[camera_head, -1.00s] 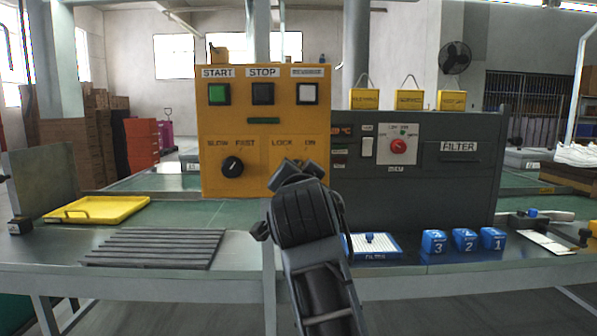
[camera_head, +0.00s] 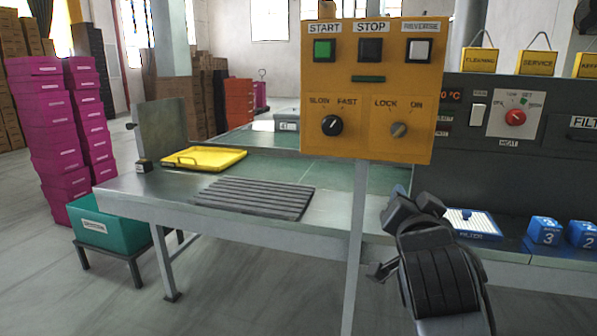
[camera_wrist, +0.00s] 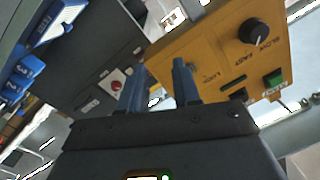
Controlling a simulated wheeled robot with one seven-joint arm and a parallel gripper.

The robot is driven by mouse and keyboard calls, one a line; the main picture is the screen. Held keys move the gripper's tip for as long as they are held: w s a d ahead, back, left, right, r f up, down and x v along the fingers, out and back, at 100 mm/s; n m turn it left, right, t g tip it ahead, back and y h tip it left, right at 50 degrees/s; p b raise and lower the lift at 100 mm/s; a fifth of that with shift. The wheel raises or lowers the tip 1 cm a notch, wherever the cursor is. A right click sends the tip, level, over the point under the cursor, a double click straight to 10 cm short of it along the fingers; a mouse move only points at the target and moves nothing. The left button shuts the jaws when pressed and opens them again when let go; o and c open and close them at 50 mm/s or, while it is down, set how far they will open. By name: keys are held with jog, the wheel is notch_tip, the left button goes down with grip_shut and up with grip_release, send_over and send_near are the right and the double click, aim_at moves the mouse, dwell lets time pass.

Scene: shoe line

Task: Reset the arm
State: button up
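My arm (camera_head: 440,268) rises at the lower right of the head view, in front of the bench and below the yellow control panel (camera_head: 375,95). Its gripper end is folded towards the bench side, and the fingertips cannot be made out there. In the wrist view my gripper (camera_wrist: 158,75) shows two blue-grey fingers set apart with nothing between them. They point towards the yellow panel and the grey machine (camera_wrist: 75,50), with no clear contact.
The grey machine (camera_head: 560,160) stands right of the panel. A filter tray (camera_head: 472,224) and blue numbered blocks (camera_head: 545,231) lie near my arm. A yellow tray (camera_head: 203,158) and ribbed grey mat (camera_head: 255,197) lie left. A teal crate (camera_head: 108,226) stands below. Floor at lower left is clear.

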jog(key=s+d+f+n+y, duration=0.1)
jog(key=s+f+n+y, duration=0.25)
jog(key=s+f, duration=1.05)
jog(key=s+f+n+g, duration=0.15)
jog(key=s+f, duration=0.25)
jog(key=s, duration=0.5)
jog(key=s+f+n, duration=0.2)
jog(key=s+f, duration=0.2)
jog(key=s, duration=0.4)
jog(key=s+r+n, duration=0.1)
jog(key=s+r, duration=0.1)
jog(key=s, duration=0.8)
jog(key=s+r, duration=0.2)
jog(key=s, duration=0.8)
notch_tip(320, 180, up, 13)
jog(key=p, duration=1.2)
jog(key=shift+d+f+g+y, duration=0.15)
jog(key=shift+g+y, duration=0.3)
jog(key=shift+o, duration=0.3)
jog(key=shift+w, duration=0.1)
